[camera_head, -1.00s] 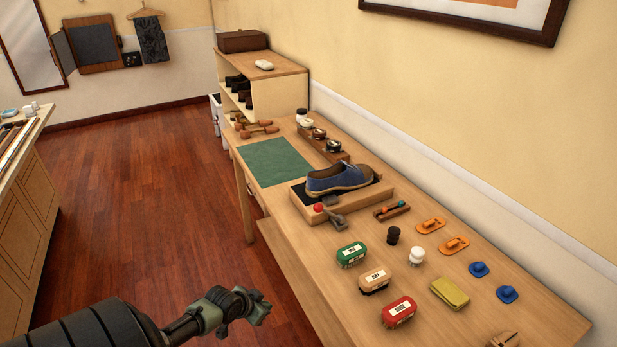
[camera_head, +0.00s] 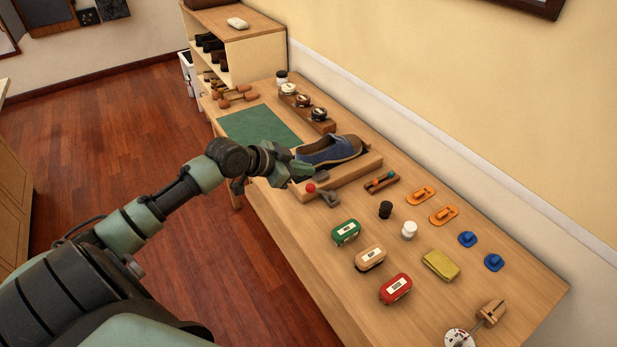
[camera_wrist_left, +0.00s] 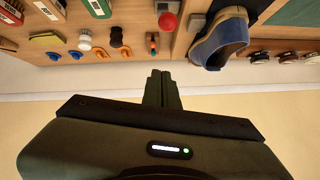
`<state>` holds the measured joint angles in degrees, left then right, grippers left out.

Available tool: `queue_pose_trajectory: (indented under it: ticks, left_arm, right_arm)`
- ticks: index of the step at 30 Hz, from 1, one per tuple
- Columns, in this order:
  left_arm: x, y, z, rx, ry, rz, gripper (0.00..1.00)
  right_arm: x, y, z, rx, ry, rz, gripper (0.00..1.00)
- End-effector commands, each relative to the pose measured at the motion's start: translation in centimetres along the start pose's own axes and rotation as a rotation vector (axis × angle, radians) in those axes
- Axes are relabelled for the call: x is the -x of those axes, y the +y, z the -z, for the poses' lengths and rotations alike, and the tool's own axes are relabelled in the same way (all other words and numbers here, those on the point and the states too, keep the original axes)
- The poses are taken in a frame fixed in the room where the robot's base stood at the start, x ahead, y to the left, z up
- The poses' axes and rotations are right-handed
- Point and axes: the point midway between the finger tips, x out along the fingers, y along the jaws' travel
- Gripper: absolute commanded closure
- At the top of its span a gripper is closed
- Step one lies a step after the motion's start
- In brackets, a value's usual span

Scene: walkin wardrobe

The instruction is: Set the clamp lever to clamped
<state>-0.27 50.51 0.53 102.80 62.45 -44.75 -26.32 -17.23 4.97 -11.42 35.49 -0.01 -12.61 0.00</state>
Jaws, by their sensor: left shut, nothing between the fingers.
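The clamp lever has a red ball knob (camera_head: 310,188) and a grey metal arm (camera_head: 328,197). It sits at the front right corner of the wooden shoe block (camera_head: 350,179). A blue shoe (camera_head: 325,153) with a tan sole rests on that block. My left gripper (camera_head: 308,168) is shut and empty, above the block's front edge, beside the shoe and a little behind the red knob. In the left wrist view the closed fingers (camera_wrist_left: 161,84) point toward the red knob (camera_wrist_left: 168,22), apart from it. My right gripper is not in view.
A green mat (camera_head: 258,124) lies left. Polish tins (camera_head: 319,114) stand behind. The floor in front is clear.

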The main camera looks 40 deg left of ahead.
Motion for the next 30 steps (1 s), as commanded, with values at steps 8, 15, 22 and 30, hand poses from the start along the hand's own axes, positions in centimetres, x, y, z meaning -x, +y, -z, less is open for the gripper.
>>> queue_pose_trajectory:
  ticks: [8,15,22,30]
  left_arm:
    - [-4.6,0.0,-1.2,0.006,-0.005,-0.001,1.0]
    - [-5.2,0.0,-3.6,0.002,-0.002,0.001,1.0]
    - [-5.3,0.0,-4.0,0.001,0.0,0.001,1.0]
    - [-5.6,0.0,-4.3,0.001,0.008,0.003,1.0]
  right_arm:
    - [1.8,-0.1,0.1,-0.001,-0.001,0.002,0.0]
    - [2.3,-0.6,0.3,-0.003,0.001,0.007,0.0]
    - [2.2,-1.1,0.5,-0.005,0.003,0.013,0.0]
    - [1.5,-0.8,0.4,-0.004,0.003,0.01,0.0]
